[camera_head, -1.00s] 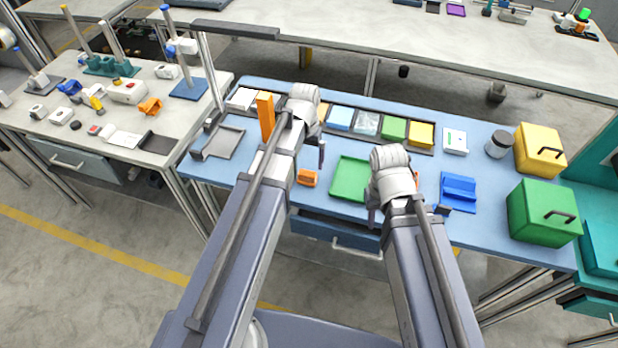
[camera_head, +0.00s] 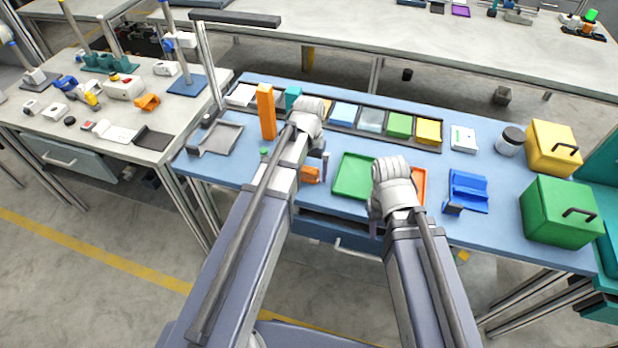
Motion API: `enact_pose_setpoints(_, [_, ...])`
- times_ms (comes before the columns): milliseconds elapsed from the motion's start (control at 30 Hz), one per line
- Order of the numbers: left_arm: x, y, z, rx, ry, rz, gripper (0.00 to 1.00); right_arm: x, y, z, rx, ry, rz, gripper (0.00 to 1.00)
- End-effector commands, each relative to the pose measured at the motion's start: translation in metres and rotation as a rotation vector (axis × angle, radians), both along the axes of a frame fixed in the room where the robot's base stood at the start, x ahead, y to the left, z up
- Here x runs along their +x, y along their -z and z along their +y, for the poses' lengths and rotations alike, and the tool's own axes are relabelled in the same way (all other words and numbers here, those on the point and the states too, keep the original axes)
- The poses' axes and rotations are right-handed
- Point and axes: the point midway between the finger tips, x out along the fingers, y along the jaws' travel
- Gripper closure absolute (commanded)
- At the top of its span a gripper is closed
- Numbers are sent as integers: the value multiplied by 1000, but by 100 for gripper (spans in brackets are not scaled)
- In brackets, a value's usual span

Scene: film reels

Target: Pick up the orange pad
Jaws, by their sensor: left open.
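A row of colored pads lies in a dark rack (camera_head: 384,136) along the back of the blue table. I cannot make out an orange pad for certain; its place left of the blue pad (camera_head: 342,114) is hidden behind my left wrist. My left gripper (camera_head: 322,160) is open in front of the rack, over a small orange part (camera_head: 311,175), mostly hidden by its own arm. My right gripper (camera_head: 376,212) is over the table's front, between the green tray (camera_head: 353,176) and an orange tray (camera_head: 420,186); its fingers are mostly hidden.
An upright orange block (camera_head: 266,112) stands left of my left gripper, near a grey tray (camera_head: 222,138). A blue holder (camera_head: 468,190), a dark-lidded jar (camera_head: 509,142), a yellow box (camera_head: 552,148) and a green box (camera_head: 562,210) stand on the right.

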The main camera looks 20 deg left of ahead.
Motion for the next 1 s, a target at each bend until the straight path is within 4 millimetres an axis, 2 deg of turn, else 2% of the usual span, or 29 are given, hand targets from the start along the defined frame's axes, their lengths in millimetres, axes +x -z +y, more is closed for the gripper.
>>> enact_pose_setpoints(133, [0,-1,0,0,0,0,2,0,-1,0,0,0,0,62])
enact_pose_setpoints(833, [0,-1,0,0,0,0,80,0,-1,0,0,0,0,62])
enact_pose_setpoints(1000, [0,-1,0,0,0,0,81,0,-1,0,0,0,0,62])
